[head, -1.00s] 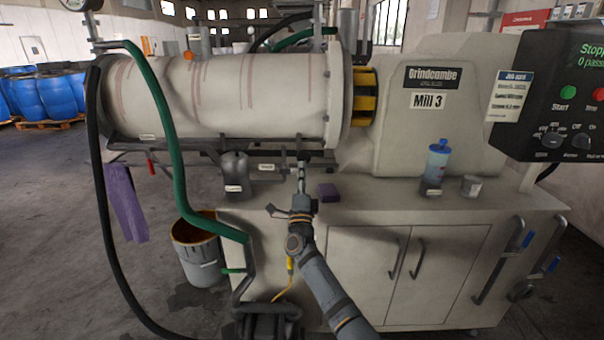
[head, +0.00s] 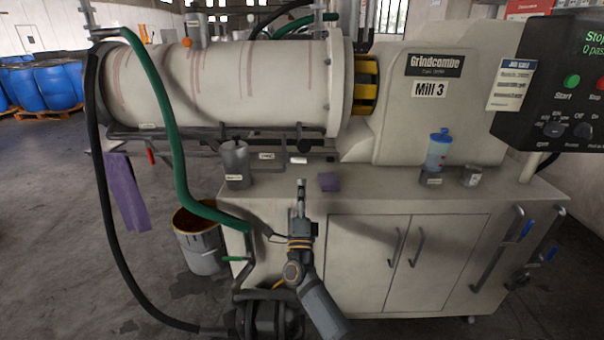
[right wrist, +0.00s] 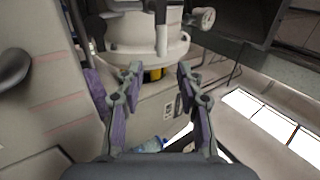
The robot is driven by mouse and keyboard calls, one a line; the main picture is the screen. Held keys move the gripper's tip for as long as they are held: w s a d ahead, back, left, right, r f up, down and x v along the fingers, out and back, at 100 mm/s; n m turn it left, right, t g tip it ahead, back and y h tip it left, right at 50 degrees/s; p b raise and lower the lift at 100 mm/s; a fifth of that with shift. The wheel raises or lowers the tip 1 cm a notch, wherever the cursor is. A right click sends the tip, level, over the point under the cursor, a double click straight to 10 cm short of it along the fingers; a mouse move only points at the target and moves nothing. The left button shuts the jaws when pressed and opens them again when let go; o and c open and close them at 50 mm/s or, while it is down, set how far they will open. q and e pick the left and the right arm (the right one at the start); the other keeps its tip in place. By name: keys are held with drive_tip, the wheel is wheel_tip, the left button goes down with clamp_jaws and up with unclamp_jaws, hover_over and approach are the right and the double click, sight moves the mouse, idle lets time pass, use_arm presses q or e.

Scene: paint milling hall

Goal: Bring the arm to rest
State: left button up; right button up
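My right gripper (head: 301,188) is in the middle of the head view, in front of the mill cabinet's worktop edge, pointing away from me. In the right wrist view the right gripper (right wrist: 157,78) has its two purple-padded fingers well apart, with nothing held between them. It appears clear of the mill and of the things on the worktop. My left gripper is in neither view.
The mill (head: 225,88) with its pale cylinder stands ahead. A green hose (head: 178,165) and a bucket (head: 199,250) are left of my arm.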

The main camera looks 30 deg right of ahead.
drive_tip(key=shift+v, duration=1.25)
